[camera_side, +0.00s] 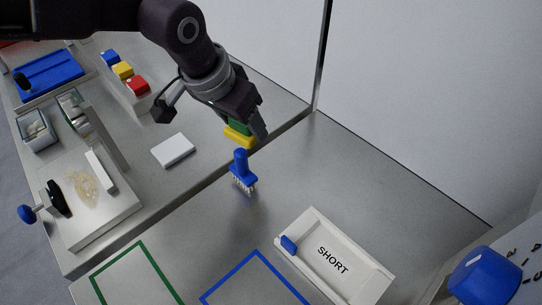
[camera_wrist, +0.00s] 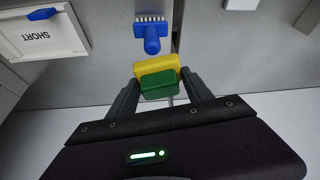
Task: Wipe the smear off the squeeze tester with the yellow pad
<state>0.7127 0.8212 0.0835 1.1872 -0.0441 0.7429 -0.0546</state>
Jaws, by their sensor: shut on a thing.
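My gripper (camera_side: 246,125) is shut on the yellow pad (camera_side: 237,138), which has a green back. In the wrist view the pad (camera_wrist: 156,65) sits between the two fingers (camera_wrist: 160,84), yellow face outward. It is held above the bench, near the blue brush. The squeeze tester (camera_side: 122,207) appears to be the pale plate at the left in the side view, with a black jaw and a blue knob (camera_side: 26,213). A yellowish smear (camera_side: 84,188) lies on its plate. The gripper is well to the right of it, apart from it.
A blue brush (camera_side: 242,170) stands close below the pad. A white block (camera_side: 173,150) lies between pad and tester. Blue, yellow and red blocks (camera_side: 124,71) stand behind. A tray marked SHORT (camera_side: 369,287) and green and blue outlines (camera_side: 258,253) are at the front.

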